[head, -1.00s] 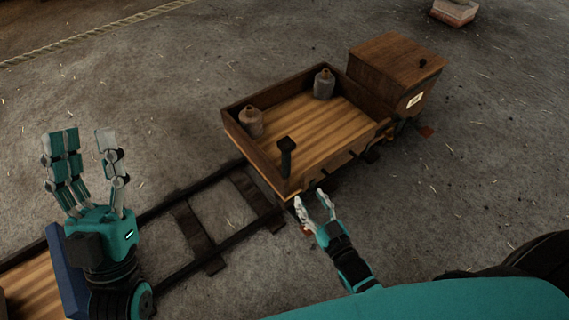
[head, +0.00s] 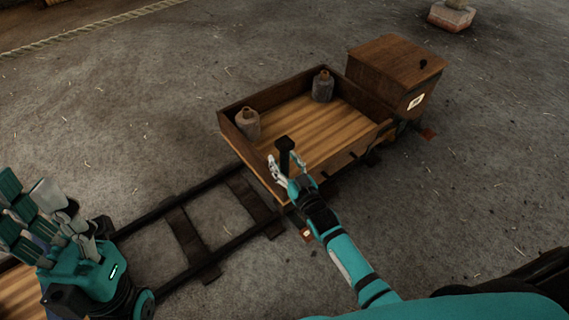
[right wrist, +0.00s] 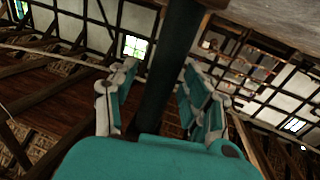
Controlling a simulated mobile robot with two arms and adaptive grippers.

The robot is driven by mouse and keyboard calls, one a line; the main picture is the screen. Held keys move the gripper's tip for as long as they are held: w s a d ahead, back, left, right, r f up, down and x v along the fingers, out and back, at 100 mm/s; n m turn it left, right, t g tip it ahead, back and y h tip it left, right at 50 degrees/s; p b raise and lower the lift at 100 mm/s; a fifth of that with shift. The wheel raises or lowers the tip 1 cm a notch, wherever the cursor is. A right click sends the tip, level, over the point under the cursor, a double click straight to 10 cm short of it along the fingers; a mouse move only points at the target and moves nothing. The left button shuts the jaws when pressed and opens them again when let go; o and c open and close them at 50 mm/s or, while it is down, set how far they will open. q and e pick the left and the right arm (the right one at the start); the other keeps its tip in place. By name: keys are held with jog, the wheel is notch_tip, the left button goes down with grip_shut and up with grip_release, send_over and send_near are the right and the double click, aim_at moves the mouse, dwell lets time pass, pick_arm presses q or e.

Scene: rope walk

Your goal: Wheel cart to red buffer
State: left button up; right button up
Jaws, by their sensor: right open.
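The wooden cart (head: 313,132) stands on dark rails, with an open bed and low side walls. A dark upright post with a wider top (head: 284,146) rises at its near left corner. My right gripper (head: 285,168) is open at this post. In the right wrist view the post (right wrist: 170,75) stands between the spread fingers (right wrist: 160,72), with gaps on both sides. My left gripper (head: 62,215) is open and empty at the far left, away from the cart. Small red patches show by the rails (head: 306,233) and beyond the cart (head: 428,134); I cannot tell which is the buffer.
Two grey-brown bottles (head: 247,124) (head: 322,86) stand in the cart bed. A lidded wooden box (head: 396,67) adjoins its right end. Rails (head: 205,238) run to the lower left. A rope (head: 90,32) lies at the back, a block (head: 452,16) at the top right.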

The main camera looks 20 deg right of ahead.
grip_shut()
dwell(0.4)
jog(key=shift+f, duration=0.1)
